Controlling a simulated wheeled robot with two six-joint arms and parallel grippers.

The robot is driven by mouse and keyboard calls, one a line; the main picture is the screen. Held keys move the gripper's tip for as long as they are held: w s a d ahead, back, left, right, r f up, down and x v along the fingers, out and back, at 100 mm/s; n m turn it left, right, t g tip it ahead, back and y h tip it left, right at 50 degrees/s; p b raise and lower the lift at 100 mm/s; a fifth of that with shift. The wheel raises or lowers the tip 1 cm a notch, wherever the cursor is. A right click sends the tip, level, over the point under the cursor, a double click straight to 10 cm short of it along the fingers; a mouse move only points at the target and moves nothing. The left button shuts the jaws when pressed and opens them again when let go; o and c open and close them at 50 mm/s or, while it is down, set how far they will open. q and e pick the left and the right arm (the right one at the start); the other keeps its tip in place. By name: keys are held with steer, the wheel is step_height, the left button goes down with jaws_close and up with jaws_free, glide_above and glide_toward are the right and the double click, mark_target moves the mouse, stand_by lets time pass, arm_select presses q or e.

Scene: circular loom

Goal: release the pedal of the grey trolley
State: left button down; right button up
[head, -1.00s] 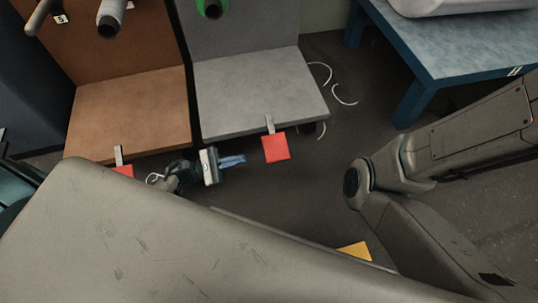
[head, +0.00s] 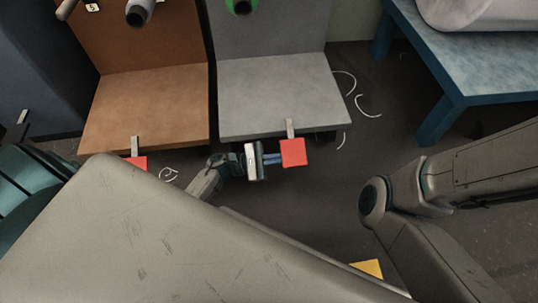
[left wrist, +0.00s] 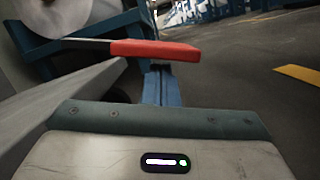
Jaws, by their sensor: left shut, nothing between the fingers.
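The grey trolley (head: 275,95) stands in the middle of the head view, with a red pedal (head: 293,152) on a short metal bar at its near edge. My left gripper (head: 275,159) is shut and empty, its blue fingers reaching right to the pedal's left edge. In the left wrist view the red pedal (left wrist: 155,50) extends across above the shut blue fingers (left wrist: 160,87). The fingertips lie just under or beside the pedal; I cannot tell whether they touch. My right arm shows at the right, but its gripper is out of view.
A brown trolley (head: 150,103) with its own red pedal (head: 138,163) stands to the left. A blue table (head: 485,75) with a pale roll (head: 480,12) is at the right. White thread scraps (head: 367,106) and a yellow patch (head: 368,268) lie on the dark floor. Floor right of the pedal is clear.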

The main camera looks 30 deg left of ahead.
mark_target(286, 157)
arm_select(q)
steer(key=shift+w+d+r, duration=0.1)
steer(key=shift+w+d, duration=0.1)
steer(key=shift+d, duration=0.15)
steer(key=shift+r, duration=0.1)
steer(key=r+n+p, duration=0.1)
steer(key=s+r+n+t+p, duration=0.1)
steer(key=n, duration=0.1)
steer(key=d+r+n+p, duration=0.1)
steer(key=p, duration=0.1)
steer(key=shift+s+r+n+y, duration=0.15)
steer(key=shift+r+n+y, duration=0.15)
steer(key=shift+n, duration=0.1)
steer(key=shift+s+r+n+t+p, duration=0.15)
steer(key=shift+n+t+p, duration=0.3)
steer(key=shift+n, duration=0.25)
